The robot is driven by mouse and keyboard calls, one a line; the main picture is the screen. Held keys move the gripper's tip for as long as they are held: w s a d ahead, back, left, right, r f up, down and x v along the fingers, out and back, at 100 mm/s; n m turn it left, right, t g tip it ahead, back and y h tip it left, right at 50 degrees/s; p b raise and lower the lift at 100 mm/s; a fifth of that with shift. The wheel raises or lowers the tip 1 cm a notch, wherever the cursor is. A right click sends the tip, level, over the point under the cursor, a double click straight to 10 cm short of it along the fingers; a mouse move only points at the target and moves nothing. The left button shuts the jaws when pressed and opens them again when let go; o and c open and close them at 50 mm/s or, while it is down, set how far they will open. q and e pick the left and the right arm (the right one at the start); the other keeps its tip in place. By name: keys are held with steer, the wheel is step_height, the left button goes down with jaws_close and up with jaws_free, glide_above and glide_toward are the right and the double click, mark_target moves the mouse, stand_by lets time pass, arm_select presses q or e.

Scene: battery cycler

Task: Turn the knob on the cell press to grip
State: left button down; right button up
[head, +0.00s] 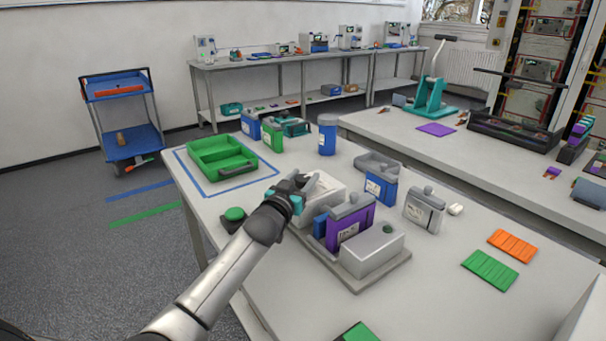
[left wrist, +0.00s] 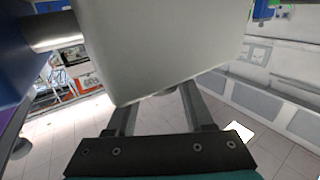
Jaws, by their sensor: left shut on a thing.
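The cell press (head: 377,275) stands on the near table, a grey base with a pale block at each end. A purple cell (head: 350,220) stands upright between the blocks. My left gripper (head: 303,186) is at the left block, on its far side from the purple cell. In the left wrist view that block (left wrist: 160,45) fills the top middle. My left gripper (left wrist: 158,100) has its two fingers around a small grey part at the block's lower edge, likely the knob (left wrist: 166,93). The knob is mostly hidden, and its setting cannot be read. My right gripper is not in view.
A green tray (head: 222,158) lies left inside a blue outline. A green button (head: 235,214) sits near the table's left edge. Blue (head: 381,186) and grey (head: 424,209) cells stand close right of the press. Orange and green mats lie further right.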

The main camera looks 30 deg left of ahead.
arm_select(q)
steer(key=m+h+p, duration=0.1)
steer(key=m+h, duration=0.1)
steer(key=shift+a+r+h, duration=0.1)
steer(key=shift+a+h, duration=0.05)
steer(key=shift+h, duration=0.25)
steer(key=shift+m+h, duration=0.5)
steer(key=shift+h, duration=0.5)
steer(key=shift+m+h+b, duration=0.5)
steer(key=shift+m+h, duration=0.3)
steer(key=shift+h, duration=0.4)
steer(key=shift+m+g+h+b, duration=0.3)
steer(key=shift+m+h+b, duration=0.2)
steer(key=shift+h, duration=0.1)
steer(key=shift+m+g+h+b, duration=0.3)
steer(key=shift+m+h+b, duration=0.1)
steer(key=shift+h, duration=0.7)
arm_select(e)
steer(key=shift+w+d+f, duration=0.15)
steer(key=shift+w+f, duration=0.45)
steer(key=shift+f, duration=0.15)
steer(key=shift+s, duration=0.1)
arm_select(q)
steer(key=shift+c, duration=1.4)
jaws_free()
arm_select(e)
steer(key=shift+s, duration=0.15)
arm_select(q)
steer(key=shift+s, duration=0.1)
